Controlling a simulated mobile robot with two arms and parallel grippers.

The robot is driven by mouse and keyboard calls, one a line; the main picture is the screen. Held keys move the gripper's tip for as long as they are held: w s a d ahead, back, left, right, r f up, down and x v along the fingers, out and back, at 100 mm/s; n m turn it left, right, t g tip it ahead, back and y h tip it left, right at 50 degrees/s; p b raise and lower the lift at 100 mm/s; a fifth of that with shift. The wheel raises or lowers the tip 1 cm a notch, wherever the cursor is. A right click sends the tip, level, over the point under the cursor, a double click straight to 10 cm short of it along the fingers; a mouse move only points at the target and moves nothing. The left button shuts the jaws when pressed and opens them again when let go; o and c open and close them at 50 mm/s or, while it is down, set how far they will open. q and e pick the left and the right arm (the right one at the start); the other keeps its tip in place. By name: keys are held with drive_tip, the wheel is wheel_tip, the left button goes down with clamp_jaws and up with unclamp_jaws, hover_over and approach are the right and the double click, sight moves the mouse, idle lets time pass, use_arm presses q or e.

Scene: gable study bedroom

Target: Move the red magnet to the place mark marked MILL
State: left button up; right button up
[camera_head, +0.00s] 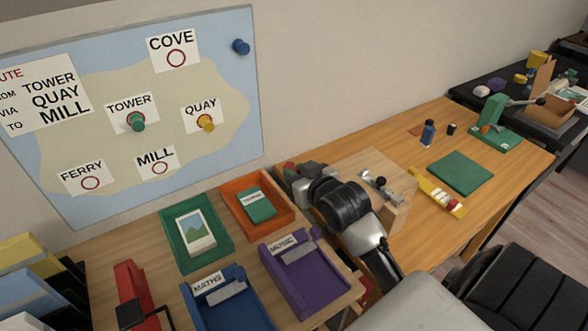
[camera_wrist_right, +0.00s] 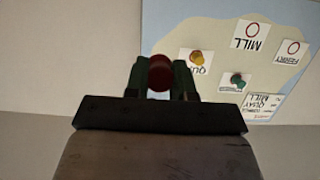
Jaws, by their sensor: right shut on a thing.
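My right gripper (camera_head: 288,168) is shut on the red magnet (camera_head: 289,166), in front of the wall to the right of the map board and above the desk. In the right wrist view the red magnet (camera_wrist_right: 160,74) sits between the two fingers. The MILL mark (camera_head: 159,168) is an empty red ring on a white label, low on the map board (camera_head: 225,135); it also shows in the right wrist view (camera_wrist_right: 249,30). A green magnet (camera_head: 137,124) is on the TOWER mark and a yellow magnet (camera_head: 208,124) on QUAY. My left gripper is out of view.
A blue magnet (camera_head: 240,46) is at the board's top right. Below the board stand a green tray (camera_head: 179,264), an orange tray (camera_head: 231,185), a blue MATHS tray (camera_head: 240,310) and a purple MUSIC tray (camera_head: 300,285). A wooden block (camera_head: 397,213) is beside my right arm.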

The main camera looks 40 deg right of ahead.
drive_tip(key=shift+s+a+p, duration=0.1)
drive_tip(key=shift+s+p, duration=0.35)
drive_tip(key=shift+s, duration=0.75)
